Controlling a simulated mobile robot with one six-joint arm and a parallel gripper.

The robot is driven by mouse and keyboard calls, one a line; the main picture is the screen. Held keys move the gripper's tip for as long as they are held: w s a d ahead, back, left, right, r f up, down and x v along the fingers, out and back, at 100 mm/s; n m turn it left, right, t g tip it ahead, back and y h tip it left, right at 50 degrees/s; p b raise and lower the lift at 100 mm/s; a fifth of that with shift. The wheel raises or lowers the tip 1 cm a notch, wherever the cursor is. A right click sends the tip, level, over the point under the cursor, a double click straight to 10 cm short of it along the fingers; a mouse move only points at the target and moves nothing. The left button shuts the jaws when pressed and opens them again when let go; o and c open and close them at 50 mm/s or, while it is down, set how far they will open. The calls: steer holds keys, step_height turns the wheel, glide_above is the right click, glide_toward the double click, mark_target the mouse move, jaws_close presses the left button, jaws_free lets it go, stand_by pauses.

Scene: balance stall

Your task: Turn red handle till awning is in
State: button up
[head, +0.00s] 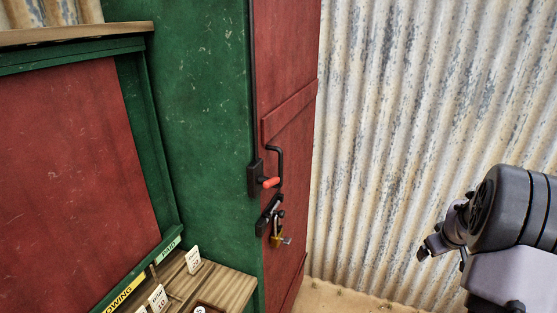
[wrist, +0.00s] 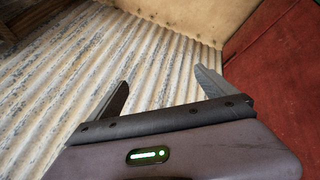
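The red handle (head: 270,182) is a short red grip on a black crank (head: 278,158) fixed at the edge of the red door panel on the green stall, near the middle of the head view. The awning itself cannot be made out. My gripper (head: 428,246) is at the right of the head view, well apart from the handle. In the wrist view my gripper (wrist: 162,82) shows two fingers spread apart with nothing between them, facing the corrugated wall. The handle is not in the wrist view.
A black hasp with a brass padlock (head: 279,240) hangs just below the crank. A wooden counter (head: 225,290) with small number cards stands at lower left. A corrugated metal wall (head: 400,130) closes the back right. Space between my gripper and the door is clear.

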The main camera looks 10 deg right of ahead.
steer(key=s+a+f+m+g+y+p, duration=0.1)
steer(key=s+a+f+m+y+p, duration=0.15)
steer(key=a+m+y, duration=0.6)
steer(key=m+t+y+p, duration=0.4)
steer(key=m+t+y, duration=0.5)
steer(key=m, duration=1.1)
glide_toward(275, 182)
steer(key=w+a+g+y, duration=0.1)
steer(key=w+a, duration=0.2)
steer(key=w+a+g+b, duration=0.1)
steer(key=w+a, duration=0.3)
steer(key=shift+w+a+f+y, duration=0.1)
steer(key=shift+w+a+y, duration=0.1)
steer(key=shift+y, duration=0.15)
